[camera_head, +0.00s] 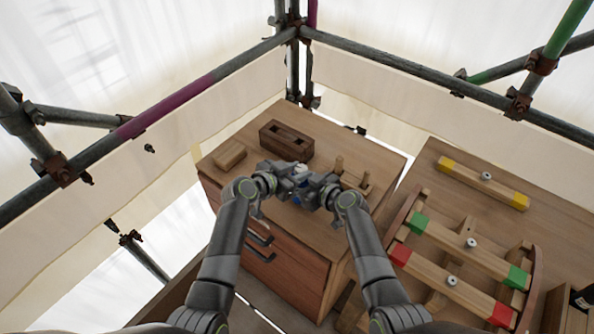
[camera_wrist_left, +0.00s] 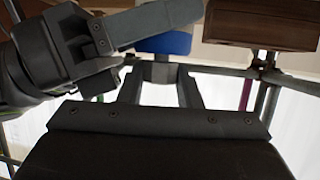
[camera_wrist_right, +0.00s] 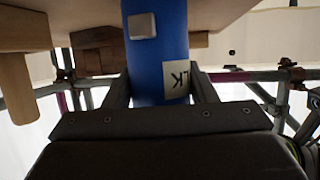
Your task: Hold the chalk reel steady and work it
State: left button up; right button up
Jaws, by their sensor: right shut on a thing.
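The chalk reel is blue with a white label whose visible letters read "LK". It fills the right wrist view's middle (camera_wrist_right: 158,60) and a small blue part shows in the head view (camera_head: 297,198). My right gripper (camera_wrist_right: 160,90) is shut on the reel, one finger on each side. My left gripper (camera_wrist_left: 160,88) has its fingers apart around a small grey part below the blue body (camera_wrist_left: 166,43), with gaps beside it. In the head view both grippers meet above the cabinet top and hide most of the reel.
The wooden cabinet top (camera_head: 340,228) carries a dark slotted block (camera_head: 286,140), a small wood block (camera_head: 229,154) and a pegged wood piece (camera_head: 352,178) close to my right gripper. A second table (camera_head: 450,210) at right holds bars with coloured ends. Scaffold pipes stand behind.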

pick_arm(q)
jog(key=shift+a+m+g+h, duration=0.1)
jog(key=shift+m+g+h, duration=0.5)
jog(key=shift+m+g, duration=0.2)
jog(key=o, duration=0.7)
jog(key=v, duration=1.2)
jog(key=shift+f, duration=0.1)
pick_arm(e)
jog(key=o, duration=1.1)
